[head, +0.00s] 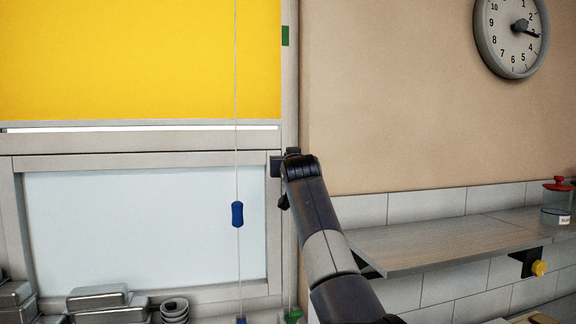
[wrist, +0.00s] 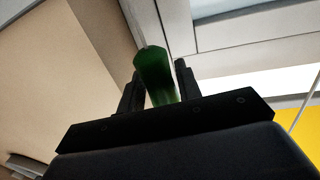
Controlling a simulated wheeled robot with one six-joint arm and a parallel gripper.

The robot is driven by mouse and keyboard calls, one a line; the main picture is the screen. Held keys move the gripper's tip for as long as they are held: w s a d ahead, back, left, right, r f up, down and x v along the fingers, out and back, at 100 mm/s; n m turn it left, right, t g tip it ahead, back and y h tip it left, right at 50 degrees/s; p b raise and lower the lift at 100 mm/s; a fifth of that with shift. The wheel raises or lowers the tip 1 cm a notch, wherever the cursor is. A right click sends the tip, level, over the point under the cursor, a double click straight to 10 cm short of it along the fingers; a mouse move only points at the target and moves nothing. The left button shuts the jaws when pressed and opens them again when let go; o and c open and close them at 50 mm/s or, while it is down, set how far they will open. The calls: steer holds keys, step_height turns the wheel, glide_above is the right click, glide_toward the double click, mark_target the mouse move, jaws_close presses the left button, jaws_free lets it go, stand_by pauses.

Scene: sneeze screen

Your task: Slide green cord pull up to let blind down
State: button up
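The green cord pull (wrist: 155,76) is upright between the two fingers of my gripper (wrist: 158,84) in the wrist view. The fingers stand close along its two sides and look shut on it, though the contact is partly dark. In the head view my gripper (head: 279,166) is at the right post of the window frame, and the pull there is hidden by it. The yellow blind (head: 140,60) hangs over the upper window, its white bottom bar (head: 140,128) above the lower pane. It also shows in the wrist view (wrist: 313,122).
A blue cord pull (head: 237,214) hangs on a cord left of my gripper. A green piece (head: 293,315) is at the bottom by the post, and a green mark (head: 285,36) is higher up. A shelf (head: 430,240) lies to the right; metal containers (head: 98,298) stand at lower left.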

steer(key=o, duration=0.3)
steer(key=shift+s+f, duration=0.1)
steer(key=shift+s, duration=0.05)
steer(key=shift+s+f+b, duration=0.1)
steer(key=shift+s+b, duration=0.15)
steer(key=shift+b, duration=0.25)
steer(key=s+b, duration=0.2)
steer(key=s, duration=0.1)
steer(key=s+b, duration=0.2)
steer(key=s, duration=0.1)
steer(key=s+b, duration=0.2)
steer(key=s, duration=0.2)
steer(key=shift+d, duration=0.25)
